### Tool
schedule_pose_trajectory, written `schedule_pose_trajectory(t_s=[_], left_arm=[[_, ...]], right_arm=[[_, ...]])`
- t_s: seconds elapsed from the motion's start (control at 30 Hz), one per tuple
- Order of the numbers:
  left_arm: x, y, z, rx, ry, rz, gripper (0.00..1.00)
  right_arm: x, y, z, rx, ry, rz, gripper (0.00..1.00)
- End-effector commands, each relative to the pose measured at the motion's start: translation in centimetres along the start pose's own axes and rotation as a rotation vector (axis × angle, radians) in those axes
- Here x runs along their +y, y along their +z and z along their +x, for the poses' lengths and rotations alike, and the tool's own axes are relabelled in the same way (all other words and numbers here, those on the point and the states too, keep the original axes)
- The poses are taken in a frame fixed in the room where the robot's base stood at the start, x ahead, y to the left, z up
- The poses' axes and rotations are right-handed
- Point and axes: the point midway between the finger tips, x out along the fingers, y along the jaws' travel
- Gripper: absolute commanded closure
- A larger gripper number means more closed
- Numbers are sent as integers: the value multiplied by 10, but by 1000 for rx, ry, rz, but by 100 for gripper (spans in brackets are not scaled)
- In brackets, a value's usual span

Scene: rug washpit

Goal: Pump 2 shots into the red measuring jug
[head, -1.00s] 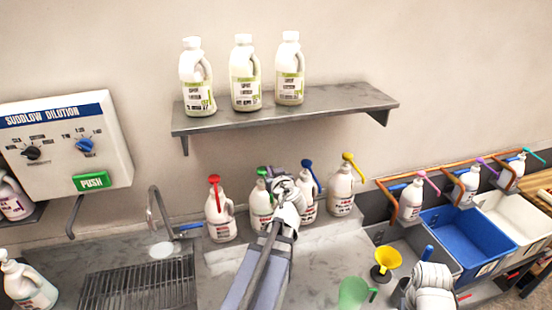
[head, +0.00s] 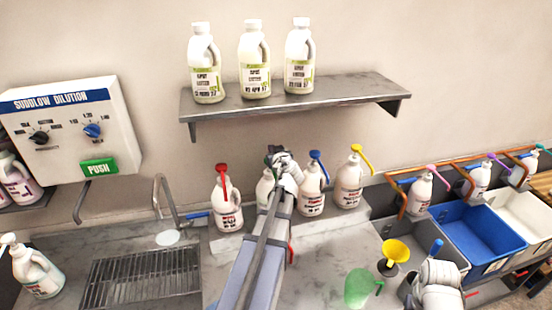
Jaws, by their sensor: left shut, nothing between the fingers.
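My left gripper (head: 277,156) is shut and empty, at the pump head of the green-pump bottle (head: 264,188). It hides that green pump; I cannot tell whether it touches it. A small red piece (head: 290,253) shows at the right edge of my left forearm, seemingly part of the red measuring jug; the rest is hidden behind the arm. The red-pump bottle (head: 226,207) stands to the left, the blue-pump bottle (head: 312,192) and yellow-pump bottle (head: 349,187) to the right. My right arm shows at the lower right; its fingers are not in view.
A green jug (head: 358,288) and a yellow funnel (head: 396,250) stand on the counter at the lower right. A shelf (head: 345,90) with three white bottles hangs above. A sink grate (head: 146,273) and tap lie left. Blue (head: 480,229) and white tubs are at the right.

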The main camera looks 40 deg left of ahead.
Motion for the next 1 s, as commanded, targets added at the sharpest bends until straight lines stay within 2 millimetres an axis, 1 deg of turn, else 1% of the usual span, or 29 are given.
schedule_pose_trajectory(t_s=[0.03,0.07,0.1,0.13,0.3,0.4,1.0], left_arm=[[1,1,16,0,-2,0,100],[1,1,22,1,-1,1,100],[0,13,18,1,1,2,100],[0,17,18,1,1,2,100],[0,31,21,0,1,1,100],[0,36,22,0,1,1,100],[0,41,23,0,0,1,100]], right_arm=[[0,0,5,0,0,-2,100],[0,0,7,0,0,-2,100],[-2,-1,17,0,1,-3,100],[-2,-1,21,1,1,-4,100],[-3,-2,35,1,1,-5,100],[-4,-3,40,2,1,-4,100],[-4,-3,46,2,1,-3,100]])
